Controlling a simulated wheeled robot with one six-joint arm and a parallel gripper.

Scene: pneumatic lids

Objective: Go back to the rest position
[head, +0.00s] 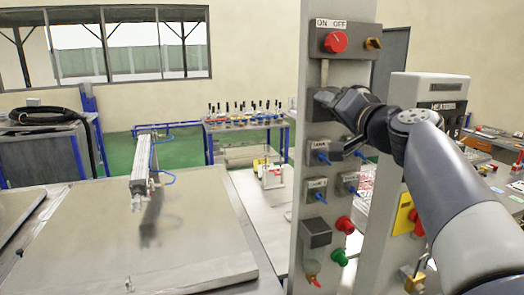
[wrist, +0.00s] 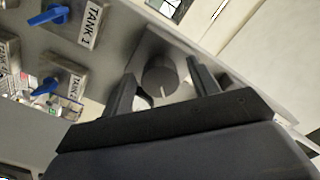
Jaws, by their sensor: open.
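My gripper (head: 338,100) is at the front of the tall grey control panel (head: 312,235), just below the ON OFF switch box. In the wrist view its two fingers (wrist: 160,78) are apart, one on each side of a round grey knob (wrist: 158,72) on the panel. I cannot tell whether either finger touches the knob. In the head view the gripper and wrist hide this knob. My arm reaches in from the right.
The panel has a red ON OFF knob (head: 334,42), blue valve handles (head: 321,158), a red button (head: 345,225) and a green button (head: 339,258). A HEATERS cabinet (head: 430,85) stands close on the right. A large metal lid (head: 100,240) with a pneumatic cylinder (head: 141,165) lies left.

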